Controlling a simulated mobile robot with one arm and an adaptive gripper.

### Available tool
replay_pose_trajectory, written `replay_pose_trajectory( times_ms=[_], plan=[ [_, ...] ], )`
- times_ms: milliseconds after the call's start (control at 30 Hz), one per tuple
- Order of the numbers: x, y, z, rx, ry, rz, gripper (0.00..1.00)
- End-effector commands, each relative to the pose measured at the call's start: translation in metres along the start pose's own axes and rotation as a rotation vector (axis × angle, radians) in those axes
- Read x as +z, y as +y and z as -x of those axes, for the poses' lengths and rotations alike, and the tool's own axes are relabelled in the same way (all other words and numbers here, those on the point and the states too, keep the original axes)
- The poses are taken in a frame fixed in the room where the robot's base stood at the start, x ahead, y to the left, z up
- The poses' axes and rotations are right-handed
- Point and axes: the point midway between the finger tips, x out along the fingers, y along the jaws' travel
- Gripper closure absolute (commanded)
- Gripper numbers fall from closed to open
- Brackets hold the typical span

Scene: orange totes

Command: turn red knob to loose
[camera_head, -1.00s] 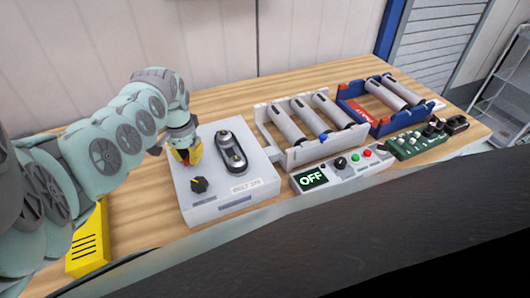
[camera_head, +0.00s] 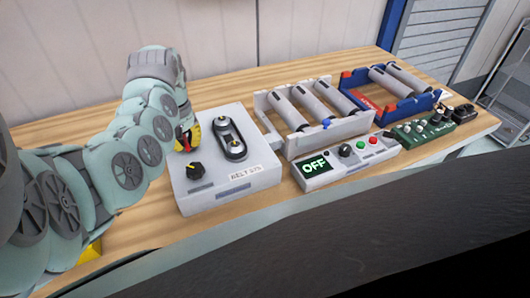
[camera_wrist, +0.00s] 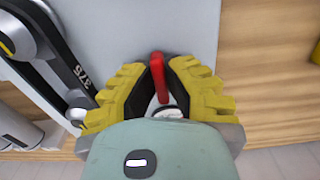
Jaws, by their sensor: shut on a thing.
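The red knob (camera_wrist: 158,78) shows in the wrist view as a narrow red handle between the two yellow fingers. My gripper (camera_wrist: 159,88) is shut on it from both sides. In the head view my gripper (camera_head: 185,137) is at the back left of the grey box (camera_head: 209,201), with the knob almost hidden behind the fingers and arm. The belt unit (camera_head: 232,138) with two pulleys lies on the box's top, right of my gripper. A label reading roughly "BELT 375" is on the box's front right.
A control panel (camera_head: 345,162) with an "OFF" display stands to the right. A white roller rack (camera_head: 330,135), a blue roller rack (camera_head: 408,106) and a green board (camera_head: 425,132) stand further right on the wooden table (camera_head: 222,94).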

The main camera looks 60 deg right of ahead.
Motion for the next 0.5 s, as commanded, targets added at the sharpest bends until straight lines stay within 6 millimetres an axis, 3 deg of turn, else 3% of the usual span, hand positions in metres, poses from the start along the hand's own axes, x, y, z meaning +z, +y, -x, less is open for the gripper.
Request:
replay_pose_trajectory(
  times_ms=[500],
  plan=[
    [0.0007,0.0006,-0.001,-0.003,-0.001,0.037,1.0]
  ],
)
